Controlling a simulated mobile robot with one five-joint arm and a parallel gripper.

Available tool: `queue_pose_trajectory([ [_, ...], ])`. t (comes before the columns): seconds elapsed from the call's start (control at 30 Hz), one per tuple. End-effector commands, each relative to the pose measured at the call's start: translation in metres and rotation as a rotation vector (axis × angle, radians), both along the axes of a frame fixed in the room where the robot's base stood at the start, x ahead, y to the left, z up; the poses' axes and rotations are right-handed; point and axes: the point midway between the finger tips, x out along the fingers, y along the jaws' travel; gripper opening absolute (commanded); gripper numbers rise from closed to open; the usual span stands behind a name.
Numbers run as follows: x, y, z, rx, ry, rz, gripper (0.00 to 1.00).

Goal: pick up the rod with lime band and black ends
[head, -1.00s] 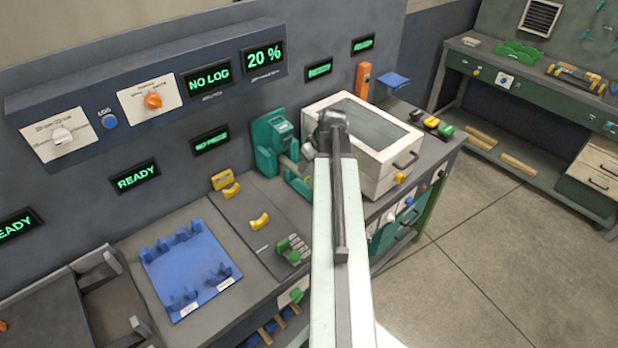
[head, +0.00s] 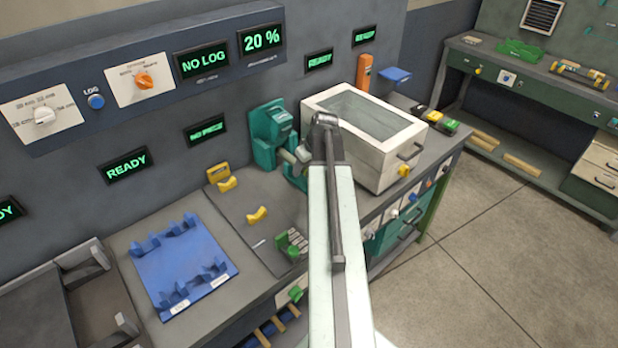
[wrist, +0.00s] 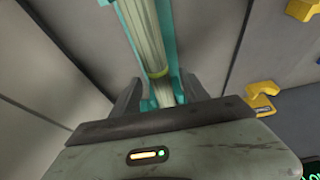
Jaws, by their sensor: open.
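In the wrist view a pale wooden rod (wrist: 147,38) with a yellow-green band (wrist: 157,73) lies along a teal trough (wrist: 171,58). Its far part runs out of the top of the picture, and I see no black ends. My gripper (wrist: 160,95) is open, with one dark finger on each side of the rod's near part. I cannot tell whether either finger touches it. In the head view my arm hides my gripper. A teal machine (head: 270,135) stands left of my arm, with a pale round part (head: 289,157) beside it that I cannot identify.
A white box (head: 385,168) with a glass top stands close right of my arm. Yellow holders (head: 257,214) and a blue rack (head: 200,282) are on the bench to the left. Yellow brackets (wrist: 262,95) show at right in the wrist view. The floor at right is clear.

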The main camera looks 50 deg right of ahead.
Motion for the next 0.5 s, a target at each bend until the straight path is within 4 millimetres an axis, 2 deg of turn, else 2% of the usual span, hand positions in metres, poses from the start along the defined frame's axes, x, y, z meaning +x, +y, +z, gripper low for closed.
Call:
queue_pose_trajectory([
  [0.07,-0.0002,0.0003,0.0018,0.000,0.000,0.000,0.53],
  [0.1,-0.0001,0.0003,0.0019,0.000,0.000,0.000,0.47],
  [0.27,0.0000,0.0005,0.0019,0.000,0.000,0.001,0.03],
  [0.3,0.0000,0.0005,0.0019,0.000,0.000,0.001,0.00],
  [0.5,0.0002,0.0007,0.0020,0.000,0.000,0.001,0.00],
])
